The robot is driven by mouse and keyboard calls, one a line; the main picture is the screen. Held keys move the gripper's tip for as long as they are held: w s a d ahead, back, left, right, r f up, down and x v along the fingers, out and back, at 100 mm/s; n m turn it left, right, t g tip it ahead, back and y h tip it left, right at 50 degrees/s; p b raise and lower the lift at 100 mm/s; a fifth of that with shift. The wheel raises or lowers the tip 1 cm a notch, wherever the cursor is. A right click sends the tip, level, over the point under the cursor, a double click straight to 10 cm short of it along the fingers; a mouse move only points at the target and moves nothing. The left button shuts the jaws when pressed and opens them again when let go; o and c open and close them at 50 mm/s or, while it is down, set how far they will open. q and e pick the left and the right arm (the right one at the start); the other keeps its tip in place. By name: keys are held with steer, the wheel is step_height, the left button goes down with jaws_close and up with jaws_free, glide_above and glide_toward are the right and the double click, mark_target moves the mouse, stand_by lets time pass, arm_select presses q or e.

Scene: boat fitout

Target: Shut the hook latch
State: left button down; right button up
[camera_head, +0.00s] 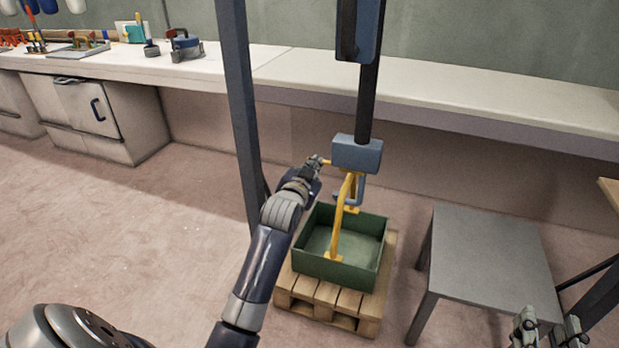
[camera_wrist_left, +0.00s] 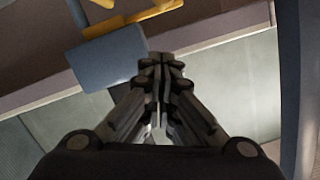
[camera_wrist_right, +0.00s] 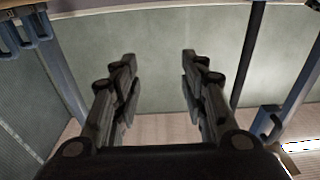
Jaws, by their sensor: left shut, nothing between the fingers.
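The blue-grey hook block (camera_head: 357,153) hangs on a dark column, with a hook (camera_head: 358,190) below it. A short yellow piece (camera_head: 329,162) sticks out from the block's left side; I cannot tell whether it is the latch. A yellow handle (camera_head: 338,225) rises from the green crate (camera_head: 337,273) to the hook. My left gripper (camera_head: 318,161) is shut and empty, close to the yellow piece. The left wrist view shows the block (camera_wrist_left: 108,57) and yellow parts (camera_wrist_left: 135,18) beyond the fingertips (camera_wrist_left: 163,62). Contact is unclear. My right gripper (camera_wrist_right: 158,68) is open and empty, far from the hook.
The crate stands on a wooden pallet (camera_head: 325,301). A grey table (camera_head: 490,255) is to its right, and a dark upright post (camera_head: 238,100) is left of the hook. A long white bench (camera_head: 440,85) runs behind. Floor at the left is clear.

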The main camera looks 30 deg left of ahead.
arm_select(q)
steer(key=shift+w+a+f+b, duration=0.3)
steer(key=shift+a+f+b, duration=0.1)
steer(key=shift+f, duration=0.3)
steer(key=shift+w+a+f+b, duration=0.3)
steer(key=shift+f+b, duration=0.1)
steer(key=shift+f, duration=0.25)
steer(key=shift+w+a+f+b, duration=0.25)
steer(key=shift+a+f+b, duration=0.15)
steer(key=shift+f, duration=0.3)
arm_select(e)
steer(key=s+r+t+y, duration=0.1)
steer(key=s+r+t, duration=0.1)
steer(key=r, duration=0.3)
steer(key=s+r+t+y, duration=0.1)
steer(key=s+r+t, duration=0.1)
steer(key=r+t, duration=0.3)
steer(key=shift+s+a+r, duration=0.15)
steer(key=shift+s+r, duration=0.1)
steer(key=shift+r, duration=0.25)
steer(key=shift+w, duration=0.1)
